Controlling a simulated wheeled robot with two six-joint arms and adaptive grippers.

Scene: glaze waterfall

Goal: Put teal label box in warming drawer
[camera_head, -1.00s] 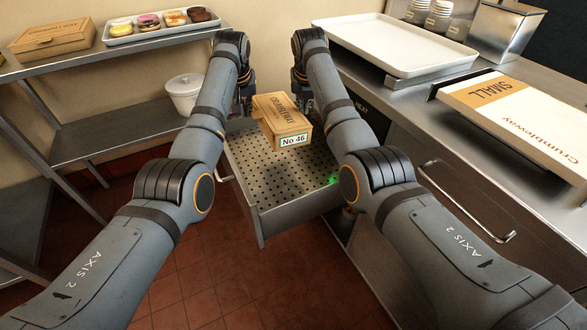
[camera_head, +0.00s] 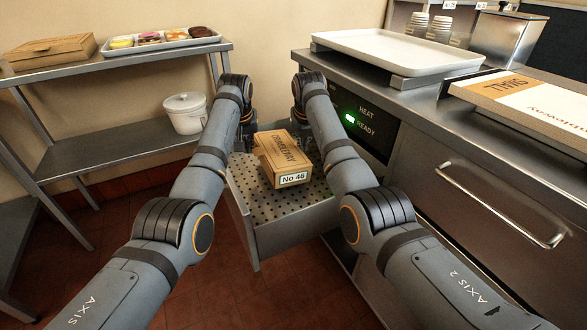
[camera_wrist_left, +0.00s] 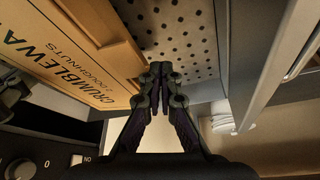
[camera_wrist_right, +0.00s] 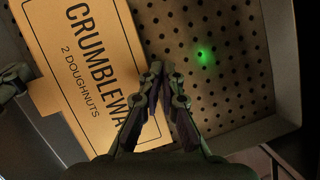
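The cardboard doughnut box (camera_head: 282,158) has a white "No 46" label with a teal border (camera_head: 293,179) on its near end. It lies level inside the open warming drawer (camera_head: 300,225), over the perforated floor; I cannot tell whether it fully rests there. My left gripper (camera_head: 248,142) is at the box's left side and my right gripper (camera_head: 304,145) at its right. In the left wrist view the fingers (camera_wrist_left: 160,75) are together beside the box (camera_wrist_left: 75,50). In the right wrist view the fingers (camera_wrist_right: 157,75) are also together, close to the box's edge (camera_wrist_right: 85,70). Neither pinches it.
A counter (camera_head: 400,95) with a white tray (camera_head: 395,52) and a flat "SMALL" box (camera_head: 530,100) stands right. A green light (camera_head: 350,119) glows by "READY". Left, a shelf (camera_head: 110,150) holds a white pot (camera_head: 186,113), a closed box (camera_head: 48,52) and a doughnut tray (camera_head: 160,40).

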